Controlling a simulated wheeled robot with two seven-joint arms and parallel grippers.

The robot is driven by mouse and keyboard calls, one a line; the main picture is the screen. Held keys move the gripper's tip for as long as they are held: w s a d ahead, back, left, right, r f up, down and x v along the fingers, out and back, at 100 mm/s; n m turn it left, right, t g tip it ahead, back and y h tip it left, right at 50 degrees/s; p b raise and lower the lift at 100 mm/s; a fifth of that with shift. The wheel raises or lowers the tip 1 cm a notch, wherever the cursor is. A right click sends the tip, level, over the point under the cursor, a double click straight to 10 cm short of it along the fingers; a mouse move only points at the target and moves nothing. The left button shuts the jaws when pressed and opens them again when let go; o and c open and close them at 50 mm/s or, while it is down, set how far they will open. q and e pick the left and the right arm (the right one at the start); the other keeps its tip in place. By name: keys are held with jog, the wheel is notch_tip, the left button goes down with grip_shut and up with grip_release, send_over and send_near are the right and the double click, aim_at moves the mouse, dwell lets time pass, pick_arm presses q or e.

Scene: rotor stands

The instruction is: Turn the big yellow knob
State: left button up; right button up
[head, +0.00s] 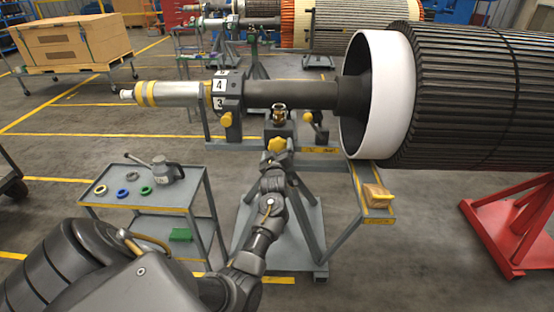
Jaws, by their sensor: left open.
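The big yellow knob (278,144) sits on the front of the grey rotor stand, below a small brass fitting (279,113) and under the dark rotor shaft. My left arm reaches up from the bottom left of the head view. My left gripper (276,158) is open, just in front of and below the big knob. The fingers overlap the knob's lower edge in the picture; I cannot tell whether they touch it. A smaller yellow knob (226,119) is on the numbered clamp to the left. My right gripper is not in view.
The large ribbed rotor (470,95) with a white ring fills the upper right, over a red stand (515,225). A grey cart (140,196) with coloured rings and a tool stands left of my arm. A small yellow box (377,195) sits on a ledge at right.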

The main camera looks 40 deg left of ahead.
pick_arm(q)
jog(key=v, duration=0.8)
jog(key=shift+s+d+b, duration=0.2)
jog(key=shift+d+b, duration=0.05)
jog(key=shift+b, duration=0.1)
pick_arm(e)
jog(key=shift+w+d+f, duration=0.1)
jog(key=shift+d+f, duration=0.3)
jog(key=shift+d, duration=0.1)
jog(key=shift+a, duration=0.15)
